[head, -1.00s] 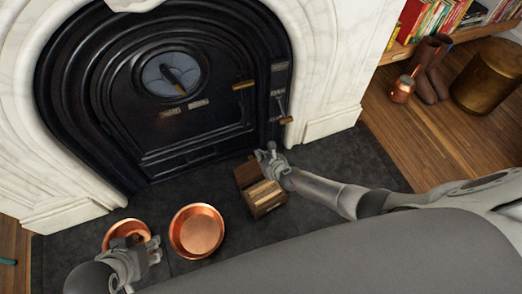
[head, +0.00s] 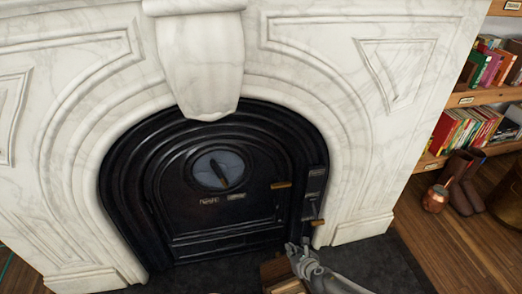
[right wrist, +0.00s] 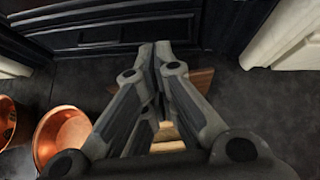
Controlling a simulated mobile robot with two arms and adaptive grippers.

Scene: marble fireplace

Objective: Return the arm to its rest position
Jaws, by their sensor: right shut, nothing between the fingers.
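My right gripper (head: 298,250) is at the bottom of the head view, in front of the lower right of the black stove door. It is shut with nothing in it. In the right wrist view the shut fingers (right wrist: 155,55) point toward the stove front, above a wooden box (right wrist: 200,82) that they partly hide. The box (head: 272,268) also shows at the bottom edge of the head view, just left of the gripper. I cannot tell whether the gripper touches it. My left gripper is out of view.
The black stove door (head: 225,205) is closed, inside a white marble surround (head: 345,120). Two copper pans, one the nearer pan (right wrist: 62,135), lie at left in the right wrist view. A copper jug (head: 435,199), boots (head: 460,190) and bookshelves (head: 462,98) stand at right. Dark hearth (head: 375,262) lies clear right of my arm.

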